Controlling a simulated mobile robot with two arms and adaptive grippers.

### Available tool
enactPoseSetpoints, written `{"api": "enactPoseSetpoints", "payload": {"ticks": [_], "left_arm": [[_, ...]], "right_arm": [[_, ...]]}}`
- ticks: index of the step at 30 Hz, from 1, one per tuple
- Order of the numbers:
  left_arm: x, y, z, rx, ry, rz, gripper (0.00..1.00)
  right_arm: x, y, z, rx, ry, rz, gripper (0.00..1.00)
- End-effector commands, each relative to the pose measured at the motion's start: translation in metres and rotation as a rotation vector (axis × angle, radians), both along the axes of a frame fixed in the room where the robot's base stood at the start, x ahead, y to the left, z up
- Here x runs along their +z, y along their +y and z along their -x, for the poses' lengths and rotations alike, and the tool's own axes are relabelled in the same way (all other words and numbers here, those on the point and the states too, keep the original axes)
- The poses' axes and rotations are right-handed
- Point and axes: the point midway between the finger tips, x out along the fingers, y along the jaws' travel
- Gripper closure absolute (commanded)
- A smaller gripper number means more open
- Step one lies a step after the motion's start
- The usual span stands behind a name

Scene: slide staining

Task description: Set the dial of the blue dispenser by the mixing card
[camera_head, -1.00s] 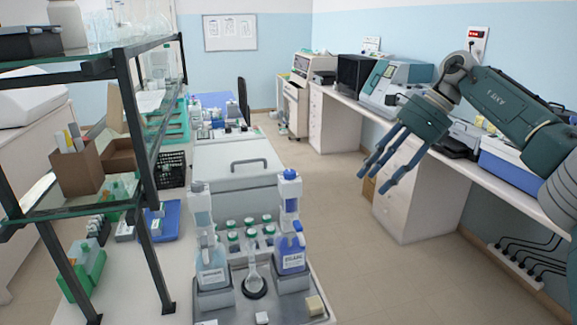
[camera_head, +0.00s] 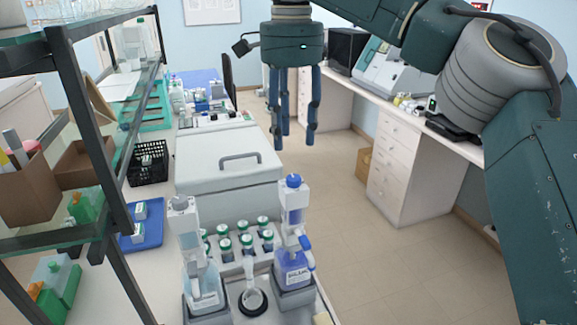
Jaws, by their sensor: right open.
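The blue dispenser (camera_head: 293,268) stands upright at the right of a grey station on the near bench, with a blue knob (camera_head: 293,181) on top and a label on its bottle. A paler dispenser (camera_head: 203,285) stands to its left. My right gripper (camera_head: 294,140) is open and empty, its fingers pointing down, above and beyond the blue dispenser and apart from it. I cannot read the dial's setting. I cannot make out the mixing card for certain. My left gripper is not in view.
Several green-capped bottles (camera_head: 225,246) stand in a rack behind the dispensers, with a white lidded box (camera_head: 226,166) behind them. A glass shelf rack (camera_head: 70,95) rises on the left. Open floor (camera_head: 350,255) lies right of the station.

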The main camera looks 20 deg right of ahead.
Motion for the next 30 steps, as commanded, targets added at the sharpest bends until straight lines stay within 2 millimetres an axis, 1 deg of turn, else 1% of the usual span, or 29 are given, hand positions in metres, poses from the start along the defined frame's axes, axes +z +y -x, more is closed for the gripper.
{"api": "enactPoseSetpoints", "payload": {"ticks": [1, 3, 6, 8, 11, 14, 15, 18, 20, 23, 26, 27, 29, 30], "left_arm": [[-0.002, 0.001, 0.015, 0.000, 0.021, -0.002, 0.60], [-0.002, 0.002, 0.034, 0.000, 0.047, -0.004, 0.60], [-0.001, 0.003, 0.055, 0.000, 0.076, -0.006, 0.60], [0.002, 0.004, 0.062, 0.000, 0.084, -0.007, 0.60], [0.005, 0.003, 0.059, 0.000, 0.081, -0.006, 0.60], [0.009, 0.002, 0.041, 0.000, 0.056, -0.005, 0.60], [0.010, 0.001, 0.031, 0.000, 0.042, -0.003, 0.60], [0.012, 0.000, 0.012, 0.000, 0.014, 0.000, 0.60], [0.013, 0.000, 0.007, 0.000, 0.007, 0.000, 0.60], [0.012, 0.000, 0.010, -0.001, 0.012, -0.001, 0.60], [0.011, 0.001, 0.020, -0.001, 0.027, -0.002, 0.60], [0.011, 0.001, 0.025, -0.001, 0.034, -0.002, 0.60], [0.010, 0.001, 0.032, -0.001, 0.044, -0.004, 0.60], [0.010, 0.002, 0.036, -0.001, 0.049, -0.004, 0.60]], "right_arm": [[-0.010, -0.001, 0.001, 0.000, 0.004, 0.000, 0.58], [-0.023, -0.002, 0.001, 0.001, 0.004, 0.000, 0.58], [-0.043, -0.001, 0.002, 0.001, 0.005, -0.002, 0.58], [-0.053, -0.001, 0.001, 0.000, 0.004, -0.001, 0.58], [-0.069, -0.001, 0.001, -0.001, 0.004, -0.003, 0.58], [-0.081, 0.000, 0.001, -0.001, 0.001, -0.003, 0.58], [-0.084, 0.000, 0.001, -0.002, 0.001, -0.003, 0.58], [-0.090, 0.000, 0.001, -0.002, 0.000, -0.004, 0.58], [-0.091, 0.000, 0.000, -0.003, 0.000, -0.004, 0.58], [-0.092, 0.000, 0.000, -0.003, 0.000, -0.004, 0.58], [-0.092, 0.000, 0.000, -0.003, 0.000, -0.004, 0.58], [-0.092, 0.000, 0.000, -0.003, 0.000, -0.004, 0.60], [-0.092, 0.000, 0.000, -0.003, 0.000, -0.004, 0.72], [-0.092, 0.000, 0.000, -0.002, 0.000, -0.004, 0.80]]}}
